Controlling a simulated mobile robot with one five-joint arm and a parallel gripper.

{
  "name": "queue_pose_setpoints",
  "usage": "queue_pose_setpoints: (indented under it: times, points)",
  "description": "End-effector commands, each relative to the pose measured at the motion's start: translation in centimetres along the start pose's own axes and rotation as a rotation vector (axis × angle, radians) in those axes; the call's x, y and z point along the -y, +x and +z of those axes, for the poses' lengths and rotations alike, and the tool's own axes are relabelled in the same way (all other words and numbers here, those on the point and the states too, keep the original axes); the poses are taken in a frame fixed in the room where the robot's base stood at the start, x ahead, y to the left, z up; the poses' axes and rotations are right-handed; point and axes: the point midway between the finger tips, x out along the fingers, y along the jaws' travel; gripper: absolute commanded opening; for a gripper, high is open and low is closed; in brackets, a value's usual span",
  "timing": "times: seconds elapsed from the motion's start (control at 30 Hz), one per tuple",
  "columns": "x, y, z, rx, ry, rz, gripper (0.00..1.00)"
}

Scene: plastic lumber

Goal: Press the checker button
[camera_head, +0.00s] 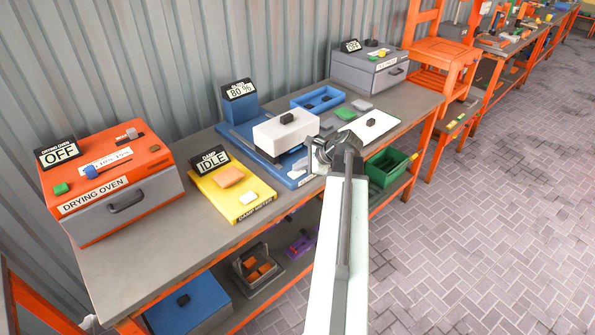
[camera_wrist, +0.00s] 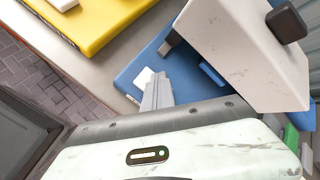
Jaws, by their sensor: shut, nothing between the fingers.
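The blue checker station (camera_head: 240,117) stands mid-bench with a sign that seems to read 80 %. A white block with a black knob (camera_head: 286,133) sits on its base. In the wrist view the white block (camera_wrist: 245,50) fills the upper right above the blue base (camera_wrist: 135,65). A small white piece (camera_wrist: 143,78) lies on the base near its front edge; I cannot tell whether it is the button or a label. My gripper (camera_head: 322,152) is shut and empty, over the front right of the station. In the wrist view its grey finger (camera_wrist: 158,93) appears beside the white piece; contact is unclear.
An orange drying oven (camera_head: 120,175) reading OFF stands at left, with a yellow damp meter (camera_head: 240,200) reading IDLE beside it. A blue tray (camera_head: 318,98) and a grey box (camera_head: 370,72) are farther back. A green crate (camera_head: 388,168) is below the bench.

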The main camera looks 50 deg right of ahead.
Motion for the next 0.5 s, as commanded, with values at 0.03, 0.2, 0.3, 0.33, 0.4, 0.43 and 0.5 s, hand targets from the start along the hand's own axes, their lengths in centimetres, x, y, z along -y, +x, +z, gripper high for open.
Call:
queue_pose_setpoints:
  times: [0.03, 0.2, 0.3, 0.33, 0.4, 0.43, 0.5]
  points:
    - [0.1, -0.1, 0.1, -0.001, 0.000, 0.000, 0.00]
    - [0.6, -0.9, 0.6, 0.000, 0.000, 0.001, 0.00]
    - [0.9, -1.3, 0.9, 0.000, 0.000, 0.001, 0.00]
    - [1.0, -1.3, 1.0, 0.000, 0.000, 0.000, 0.00]
    - [1.0, -1.3, 1.0, 0.000, 0.000, 0.000, 0.00]
    - [1.0, -1.3, 1.0, 0.000, 0.000, 0.000, 0.00]
    - [0.9, -1.2, 0.9, 0.000, 0.000, 0.000, 0.00]
